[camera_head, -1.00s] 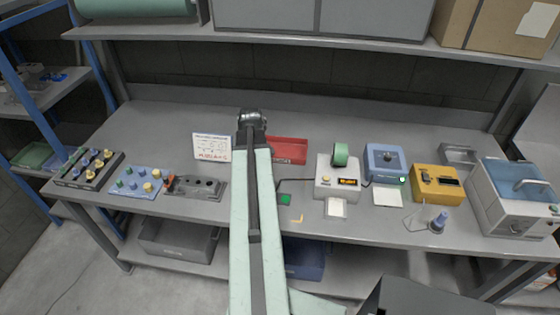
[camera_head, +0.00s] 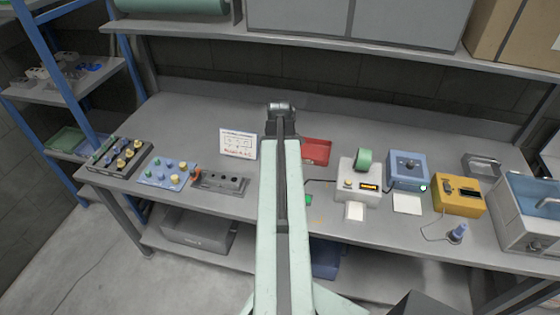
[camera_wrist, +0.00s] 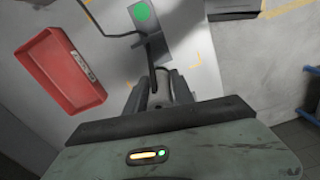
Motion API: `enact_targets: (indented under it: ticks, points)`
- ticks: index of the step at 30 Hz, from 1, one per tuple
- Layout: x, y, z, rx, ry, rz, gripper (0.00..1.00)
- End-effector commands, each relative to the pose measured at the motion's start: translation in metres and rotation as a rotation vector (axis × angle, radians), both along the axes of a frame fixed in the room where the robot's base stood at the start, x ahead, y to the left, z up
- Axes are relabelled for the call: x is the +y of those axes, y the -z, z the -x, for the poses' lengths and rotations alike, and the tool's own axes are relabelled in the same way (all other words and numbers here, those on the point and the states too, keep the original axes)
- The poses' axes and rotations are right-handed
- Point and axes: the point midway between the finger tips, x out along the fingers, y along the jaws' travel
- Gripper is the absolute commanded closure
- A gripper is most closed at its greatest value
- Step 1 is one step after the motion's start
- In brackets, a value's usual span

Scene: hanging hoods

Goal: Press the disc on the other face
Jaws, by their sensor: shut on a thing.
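A green disc (camera_wrist: 142,12) shows on a flat grey block (camera_wrist: 152,42) at the top of the wrist view. A black cable runs from the block to the left. A green patch also shows in the head view (camera_head: 308,200), partly covered by my arm. My gripper (camera_wrist: 163,80) is shut on a narrow grey piece (camera_wrist: 160,92) just below the block in the wrist view. The fingers and a dark cable hide most of this piece, so I cannot tell whether it joins the block. In the head view my arm hides the fingers.
A red tray (camera_head: 316,151) lies behind the block. A white box (camera_head: 358,190) with a display, a blue box (camera_head: 408,172) and a yellow box (camera_head: 460,197) stand to the right. A white sign (camera_head: 238,144) and knob panels stand left. Orange corner marks (camera_wrist: 195,60) lie on the bench.

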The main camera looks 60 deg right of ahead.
Motion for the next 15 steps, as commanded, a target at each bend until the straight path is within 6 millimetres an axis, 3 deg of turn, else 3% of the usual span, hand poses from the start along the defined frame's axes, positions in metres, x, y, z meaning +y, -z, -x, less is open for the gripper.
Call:
enact_targets:
  ticks: [15]
  points:
    - [0.001,0.058,-0.001,0.000,0.000,0.000,0.96]
